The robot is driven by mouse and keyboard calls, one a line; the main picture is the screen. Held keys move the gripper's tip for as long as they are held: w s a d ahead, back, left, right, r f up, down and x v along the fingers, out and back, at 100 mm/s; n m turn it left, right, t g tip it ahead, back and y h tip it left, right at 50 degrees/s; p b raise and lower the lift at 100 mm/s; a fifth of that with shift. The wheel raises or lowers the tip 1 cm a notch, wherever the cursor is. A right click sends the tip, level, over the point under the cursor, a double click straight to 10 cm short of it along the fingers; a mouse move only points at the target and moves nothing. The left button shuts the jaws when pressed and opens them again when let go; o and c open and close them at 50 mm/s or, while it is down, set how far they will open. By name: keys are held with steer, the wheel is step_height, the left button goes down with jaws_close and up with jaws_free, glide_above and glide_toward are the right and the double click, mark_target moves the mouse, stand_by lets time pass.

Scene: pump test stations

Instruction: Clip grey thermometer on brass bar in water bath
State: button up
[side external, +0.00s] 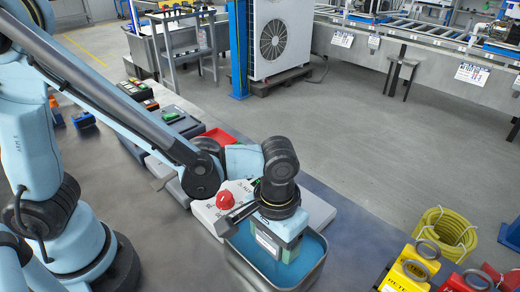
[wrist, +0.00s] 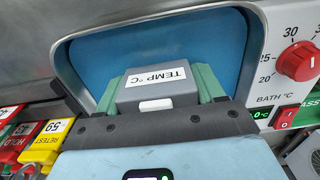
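My gripper (side external: 288,246) is over the water bath (side external: 318,272), a metal tank of blue water, and points down into it. In the wrist view its green fingers (wrist: 158,90) are on both sides of the grey thermometer (wrist: 152,82), a grey block labelled "TEMP °C" with a white button. The thermometer also shows in the side view (side external: 267,243), in the grip above or at the water. The bath's rim (wrist: 257,50) frames it in the wrist view. I see no brass bar in either view; my gripper and the thermometer may hide it. I cannot tell whether the thermometer touches it.
The bath's white control panel with a red dial (wrist: 296,61) stands beside the tank. Yellow (side external: 407,272) and red tagged blocks stand at the lower right in the side view. A coiled yellow hose (side external: 445,235) lies behind them. Boxes and a red tray (side external: 218,135) line the bench's far edge.

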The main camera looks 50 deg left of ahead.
steer(key=o, duration=0.5)
steer(key=shift+c, duration=0.2)
steer(key=shift+r, duration=0.1)
step_height(320, 180, up, 12)
steer(key=shift+f, duration=0.2)
steer(key=shift+a+r, duration=0.1)
steer(key=shift+a, duration=0.1)
steer(key=w+a+f+t, duration=0.1)
steer(key=a+t, duration=0.6)
steer(key=a, duration=1.2)
steer(key=shift+w+a, duration=0.35)
steer(key=shift+w, duration=0.2)
steer(key=shift+f, duration=0.1)
